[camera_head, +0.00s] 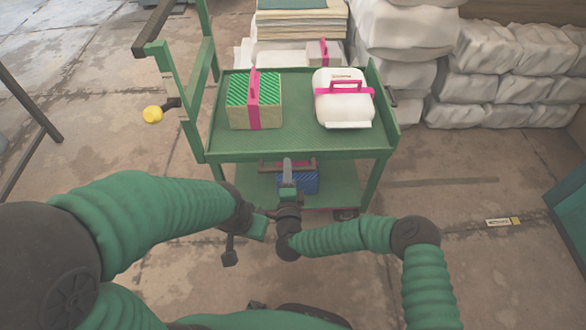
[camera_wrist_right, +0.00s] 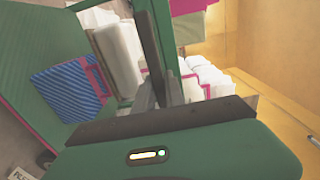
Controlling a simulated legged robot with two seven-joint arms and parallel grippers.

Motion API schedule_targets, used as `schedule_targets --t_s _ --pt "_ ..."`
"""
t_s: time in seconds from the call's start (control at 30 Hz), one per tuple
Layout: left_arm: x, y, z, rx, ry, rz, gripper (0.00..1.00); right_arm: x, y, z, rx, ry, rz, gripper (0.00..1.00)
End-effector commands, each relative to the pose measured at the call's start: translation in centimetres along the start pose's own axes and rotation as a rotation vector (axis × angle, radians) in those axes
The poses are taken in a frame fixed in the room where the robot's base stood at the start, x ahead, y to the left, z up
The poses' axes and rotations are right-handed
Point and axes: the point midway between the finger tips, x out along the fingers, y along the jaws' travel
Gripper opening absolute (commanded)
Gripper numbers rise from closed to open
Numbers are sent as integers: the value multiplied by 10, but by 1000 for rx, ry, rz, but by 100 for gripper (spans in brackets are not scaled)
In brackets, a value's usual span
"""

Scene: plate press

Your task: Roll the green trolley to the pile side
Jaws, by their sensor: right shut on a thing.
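The green trolley (camera_head: 300,143) stands ahead of me, with an upper tray, a lower shelf (camera_head: 342,192) and a tall frame with a dark handle (camera_head: 153,27) at its left. My right gripper (camera_head: 287,172) is at the tray's near edge, shut on a dark bar (camera_head: 265,166) there; the exact grip is partly hidden. The trolley's green surface also fills the left of the right wrist view (camera_wrist_right: 35,50). My left gripper (camera_head: 245,240) is low, near the trolley's front left, apart from the handle; its jaws are unclear. White sacks (camera_head: 405,30) are piled behind and right.
The tray carries a green-topped box (camera_head: 254,100) and a white case (camera_head: 343,100), both with pink straps. A blue box (camera_head: 311,180) sits on the lower shelf. Stacked boards (camera_head: 300,22) stand behind. Open floor (camera_head: 450,175) lies right; a green object (camera_head: 570,210) stands at the right edge.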

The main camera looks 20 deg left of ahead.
Motion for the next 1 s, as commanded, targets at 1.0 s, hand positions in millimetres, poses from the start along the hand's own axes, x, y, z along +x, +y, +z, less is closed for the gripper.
schedule_targets --t_s 1.0 --pt "-21 0 -5 0 0 0 36 -40 -4 5 2 -13 8 36"
